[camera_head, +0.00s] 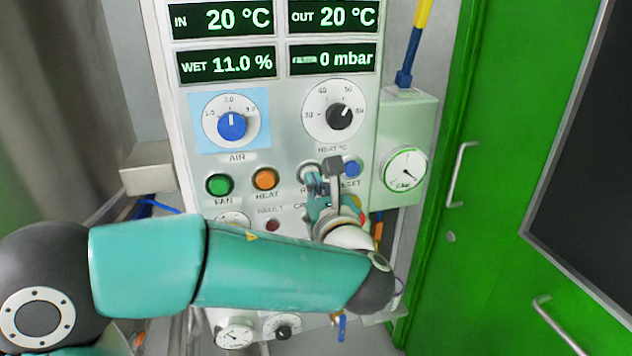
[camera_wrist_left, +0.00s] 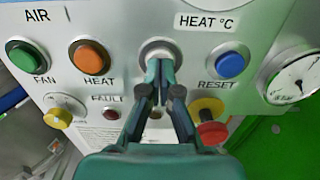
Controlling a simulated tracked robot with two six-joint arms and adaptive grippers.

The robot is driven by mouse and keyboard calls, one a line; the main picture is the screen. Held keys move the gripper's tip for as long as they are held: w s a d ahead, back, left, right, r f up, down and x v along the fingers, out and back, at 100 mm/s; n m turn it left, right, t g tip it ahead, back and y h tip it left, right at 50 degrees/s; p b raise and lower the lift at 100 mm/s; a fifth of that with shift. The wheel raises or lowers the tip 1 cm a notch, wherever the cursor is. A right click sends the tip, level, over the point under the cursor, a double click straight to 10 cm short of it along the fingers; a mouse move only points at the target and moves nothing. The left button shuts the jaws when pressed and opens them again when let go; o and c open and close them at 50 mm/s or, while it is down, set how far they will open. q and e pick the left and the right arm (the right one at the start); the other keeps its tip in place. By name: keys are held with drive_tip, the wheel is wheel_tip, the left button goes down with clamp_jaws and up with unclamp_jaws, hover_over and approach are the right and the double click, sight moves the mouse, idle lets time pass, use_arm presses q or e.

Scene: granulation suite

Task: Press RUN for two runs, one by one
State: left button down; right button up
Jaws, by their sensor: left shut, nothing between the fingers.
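The control panel (camera_head: 287,120) fills the middle of the head view. My left gripper (camera_head: 314,182) is shut and empty, its fingertips at a pale round button (camera_head: 308,169) between the HEAT and RESET buttons. Its label is mostly covered by my gripper; only an "R" shows in the head view. In the left wrist view the gripper (camera_wrist_left: 160,68) overlaps the lower part of this button (camera_wrist_left: 158,47). I cannot tell whether the tips touch it or press it in. My right gripper is not in view.
Close by are a green FAN button (camera_wrist_left: 25,55), an orange HEAT button (camera_wrist_left: 90,55), a blue RESET button (camera_wrist_left: 229,64) and a red-and-yellow knob (camera_wrist_left: 210,122). Displays (camera_head: 225,65) read 20 °C, 20 °C, 11.0 % and 0 mbar. A green door (camera_head: 490,180) stands right.

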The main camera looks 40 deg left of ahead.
use_arm(q)
drive_tip(key=shift+a, duration=0.1)
drive_tip(key=shift+w+a+r, duration=0.35)
drive_tip(key=shift+a, duration=0.15)
drive_tip(key=shift+d, duration=0.1)
drive_tip(key=b+v, duration=0.1)
drive_tip(key=v, duration=1.3)
drive_tip(key=shift+f+b, duration=0.35)
drive_tip(key=shift+f, duration=0.05)
drive_tip(key=shift+d, duration=0.1)
